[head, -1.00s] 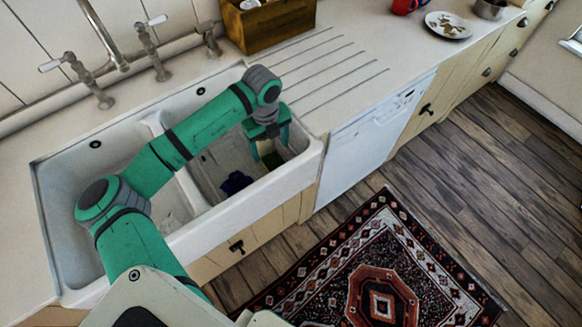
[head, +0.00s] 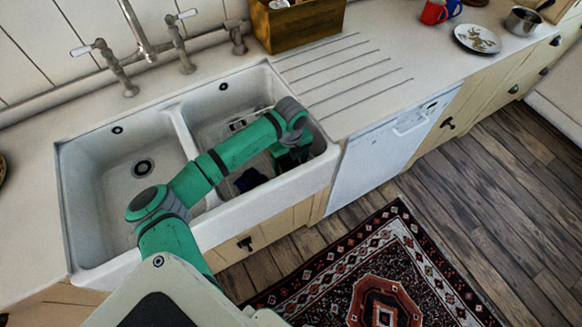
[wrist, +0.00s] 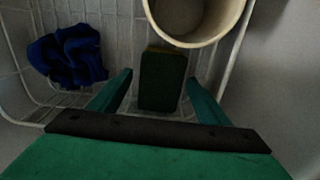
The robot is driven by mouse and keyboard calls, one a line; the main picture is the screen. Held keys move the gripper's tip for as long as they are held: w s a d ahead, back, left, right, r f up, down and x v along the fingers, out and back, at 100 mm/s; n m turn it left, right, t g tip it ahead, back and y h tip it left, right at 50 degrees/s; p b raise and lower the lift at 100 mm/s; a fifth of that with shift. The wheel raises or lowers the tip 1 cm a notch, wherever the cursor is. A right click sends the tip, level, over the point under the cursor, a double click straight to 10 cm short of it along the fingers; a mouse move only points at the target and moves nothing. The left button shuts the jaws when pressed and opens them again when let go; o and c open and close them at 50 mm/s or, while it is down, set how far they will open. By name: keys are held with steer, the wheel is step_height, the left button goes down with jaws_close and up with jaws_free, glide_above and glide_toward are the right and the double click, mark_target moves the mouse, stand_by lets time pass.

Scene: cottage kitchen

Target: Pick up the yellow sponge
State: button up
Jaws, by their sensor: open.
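The sponge (wrist: 162,82) lies in a white wire basket in the right sink basin. In the wrist view its upper face looks dark green, with a thin yellowish strip at its far edge. My gripper (wrist: 160,77) is open, with one finger on each side of the sponge and nothing clamped. Whether the fingers touch it cannot be told. In the head view my gripper (head: 292,160) is down inside the right basin, and I cannot make out the sponge there.
A cream round container (wrist: 195,15) stands just beyond the sponge. A crumpled dark blue cloth (wrist: 68,56) lies left in the wire basket (wrist: 112,30); the cloth also shows in the head view (head: 250,180). The basin divider (head: 184,132) and front rim surround the arm.

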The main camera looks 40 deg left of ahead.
steer(key=shift+f, duration=0.35)
steer(key=c, duration=1.1)
steer(key=shift+r, duration=0.1)
steer(key=shift+w+r, duration=0.1)
steer(key=shift+r, duration=0.5)
step_height(320, 180, up, 17)
steer(key=shift+f, duration=0.15)
step_height(320, 180, up, 5)
glide_above(290, 165)
steer(key=shift+w+f, duration=0.15)
steer(key=shift+w, duration=0.05)
